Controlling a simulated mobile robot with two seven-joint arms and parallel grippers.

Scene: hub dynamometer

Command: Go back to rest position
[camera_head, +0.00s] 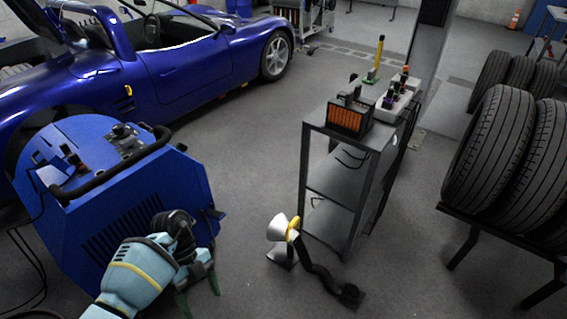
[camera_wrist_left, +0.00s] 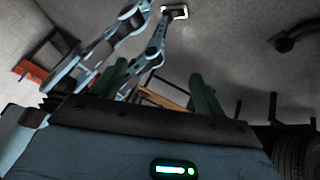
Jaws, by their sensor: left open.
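My left arm comes in from the lower left in the head view. Its gripper (camera_head: 199,290) has two green fingers, which are spread apart. The gripper hangs over the floor at the right side of the blue hub dynamometer (camera_head: 180,190); I cannot tell whether the arm touches it. In the left wrist view the same gripper (camera_wrist_left: 160,86) shows its green fingers apart, with no held thing visible between them. My right gripper is not seen in the head view.
A blue car (camera_head: 190,65) stands behind the dynamometer. A grey shelf cart (camera_head: 335,185) holds tools and an orange-fronted box (camera_head: 346,118). Tyres (camera_head: 500,150) sit on a rack at right. Floor between dynamometer and cart is clear.

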